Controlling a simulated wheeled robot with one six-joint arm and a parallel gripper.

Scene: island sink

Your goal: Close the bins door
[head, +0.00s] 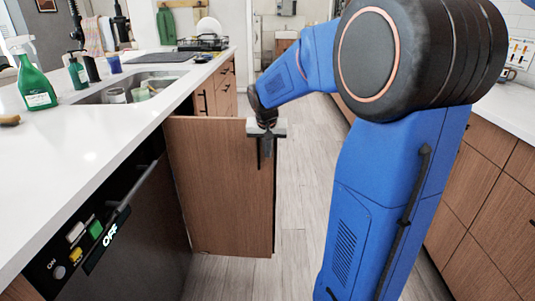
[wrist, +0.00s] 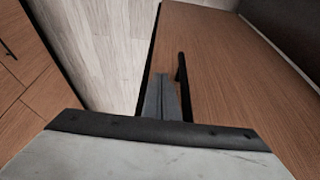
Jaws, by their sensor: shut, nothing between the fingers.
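The bins door (head: 220,185) is a brown wood panel under the island counter. It stands open, sticking out from the cabinet into the aisle. Its dark handle shows in the wrist view (wrist: 183,85), upright near the door's free edge. My gripper (head: 267,150) is at the upper free edge of the door, in front of its face and close to the handle. In the wrist view my fingers (wrist: 161,98) are together and empty, beside the handle. I cannot tell whether they touch the door.
The white island counter (head: 85,140) holds a sink (head: 130,88), a green spray bottle (head: 36,85) and other bottles. A dishwasher (head: 125,235) is left of the door. Wood drawers (head: 485,190) line the right side. The grey floor (head: 305,170) between is clear.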

